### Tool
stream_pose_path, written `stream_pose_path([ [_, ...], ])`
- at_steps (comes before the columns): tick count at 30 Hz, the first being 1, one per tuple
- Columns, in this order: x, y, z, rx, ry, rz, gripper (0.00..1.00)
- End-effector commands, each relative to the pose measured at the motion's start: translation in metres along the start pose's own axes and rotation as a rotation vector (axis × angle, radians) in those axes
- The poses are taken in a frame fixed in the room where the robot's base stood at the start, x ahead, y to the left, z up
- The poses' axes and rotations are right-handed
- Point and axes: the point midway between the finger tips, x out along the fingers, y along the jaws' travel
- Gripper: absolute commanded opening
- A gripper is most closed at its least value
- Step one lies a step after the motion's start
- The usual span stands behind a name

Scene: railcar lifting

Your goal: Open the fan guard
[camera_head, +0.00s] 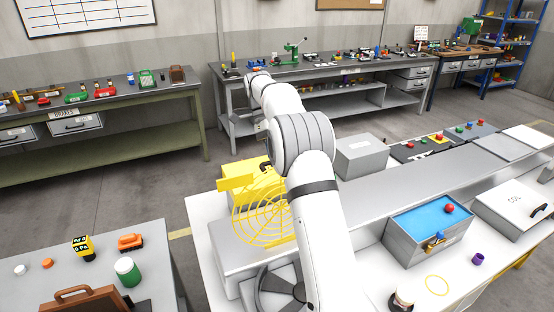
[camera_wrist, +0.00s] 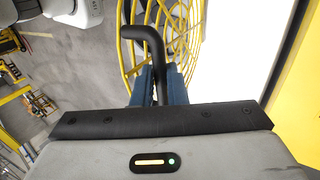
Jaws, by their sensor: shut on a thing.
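The fan guard (camera_head: 258,215) is a round yellow wire grille on the grey bench unit, partly hidden behind my arm in the head view. It looks tilted up, apart from the dark round fan opening (camera_head: 278,290) in front of it. In the wrist view the guard's yellow wires (camera_wrist: 180,35) fill the upper middle. A black bent handle (camera_wrist: 148,34) runs down from there between the blue fingers of my gripper (camera_wrist: 158,80), which is shut on it. My gripper is hidden in the head view.
A yellow box-like part (camera_head: 235,183) stands behind the guard. A grey box (camera_head: 361,156) and a blue-topped tray (camera_head: 428,228) are to the right on the white bench. A table with a green jar (camera_head: 127,271) is at front left. Open floor lies between the benches.

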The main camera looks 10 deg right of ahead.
Motion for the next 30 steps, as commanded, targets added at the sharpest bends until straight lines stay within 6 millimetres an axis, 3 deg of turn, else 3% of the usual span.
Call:
stream_pose_path([
  [14, 0.0068, -0.0066, -0.0011, -0.001, -0.002, 0.018, 0.0],
  [15, 0.0068, -0.0066, -0.0011, -0.001, -0.002, 0.017, 0.15],
  [22, 0.0038, -0.0047, -0.0011, 0.0, -0.002, 0.013, 0.34],
  [30, 0.0021, -0.0034, -0.0012, 0.001, -0.002, 0.011, 0.34],
])
